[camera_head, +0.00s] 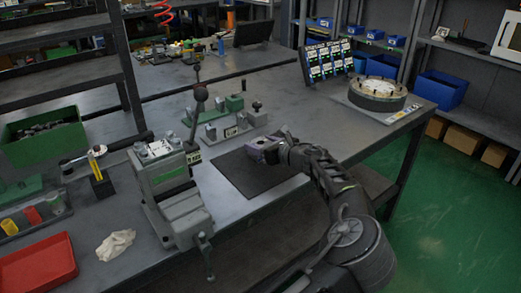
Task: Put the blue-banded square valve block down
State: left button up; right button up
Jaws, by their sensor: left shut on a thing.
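The square valve block (262,150) shows as a small grey-purple block over the far right part of a dark mat (238,178) on the workbench. Its blue band is too small to make out. The arm reaches up from the lower right. I cannot tell whether the block touches the mat or is held just above it. The gripper hides part of the block.
A grey-green vise (172,185) stands left of the mat. Green fixtures with levers (225,125) stand behind it. A round turntable (378,93) and a rack of blue-and-white panels (326,60) are at the back right. A red tray (38,265) lies front left. Most of the mat is clear.

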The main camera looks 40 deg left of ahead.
aim_at(261, 144)
pick_arm(q)
grip_shut()
jog(key=shift+r, duration=0.1)
dwell(0.3)
notch_tip(261, 144, up, 10)
jog(key=p, duration=0.1)
dwell(0.6)
dwell(0.7)
